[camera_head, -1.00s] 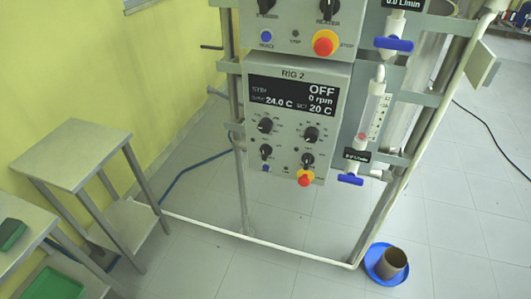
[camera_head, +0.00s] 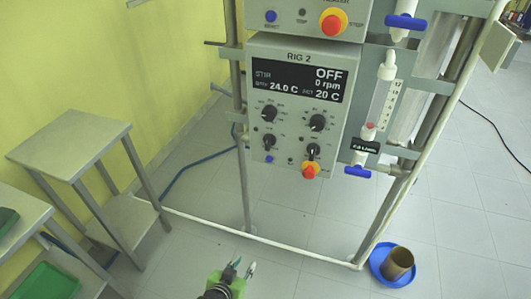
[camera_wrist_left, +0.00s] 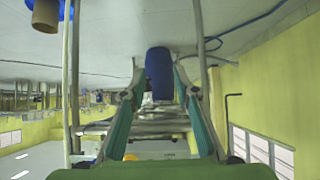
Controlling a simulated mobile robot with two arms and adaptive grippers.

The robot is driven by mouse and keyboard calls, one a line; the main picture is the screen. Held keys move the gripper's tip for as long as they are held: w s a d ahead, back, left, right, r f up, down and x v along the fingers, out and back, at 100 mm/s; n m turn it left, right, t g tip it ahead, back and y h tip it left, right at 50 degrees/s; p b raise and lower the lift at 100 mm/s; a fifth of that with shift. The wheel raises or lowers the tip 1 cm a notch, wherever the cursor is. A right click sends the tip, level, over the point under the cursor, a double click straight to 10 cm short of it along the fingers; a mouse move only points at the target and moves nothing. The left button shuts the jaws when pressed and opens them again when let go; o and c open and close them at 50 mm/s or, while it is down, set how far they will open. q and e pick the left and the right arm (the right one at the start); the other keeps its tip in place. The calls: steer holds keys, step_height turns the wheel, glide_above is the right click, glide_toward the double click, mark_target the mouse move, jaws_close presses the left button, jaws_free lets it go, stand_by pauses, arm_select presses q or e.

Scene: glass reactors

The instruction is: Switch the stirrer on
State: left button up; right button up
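The RIG 2 control box (camera_head: 293,140) hangs on the frame in the middle of the head view. Its display (camera_head: 298,79) reads STIR OFF, 0 rpm, 24.0 C and 20 C. Below are upper knobs at left (camera_head: 269,112) and right (camera_head: 317,122), and lower knobs at left (camera_head: 269,141) and right (camera_head: 313,150). Their labels are too small to read. My left gripper (camera_head: 243,267) is below the box, empty, fingers apart. Its fingers also show in the wrist view (camera_wrist_left: 158,95). My right gripper is not in view.
Another panel with a red stop button (camera_head: 333,21) is above. A flowmeter with a blue valve (camera_head: 357,171) stands right of the box. A brown pot (camera_head: 399,263) sits on a blue dish (camera_head: 376,265) on the floor. A grey table (camera_head: 72,150) stands left. An unidentified blue object (camera_wrist_left: 158,72) shows between the fingers in the wrist view.

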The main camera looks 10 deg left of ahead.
arm_select(q)
steer(key=w+d+r+t+b, duration=0.15)
steer(key=w+r, duration=0.25)
steer(key=r, duration=0.4)
steer(key=w+r+t, duration=0.2)
steer(key=w+r, duration=0.2)
steer(key=r, duration=0.3)
steer(key=t+h+b, duration=0.1)
steer(key=t+b, duration=0.1)
steer(key=t, duration=0.2)
glide_toward(267, 142)
steer(key=w, duration=0.2)
steer(key=w+d, duration=0.1)
steer(key=w, duration=0.2)
steer(key=w+p, duration=0.1)
steer(key=w, duration=0.2)
steer(key=shift+w+d, duration=0.25)
steer(key=shift+d, duration=0.05)
jaws_close()
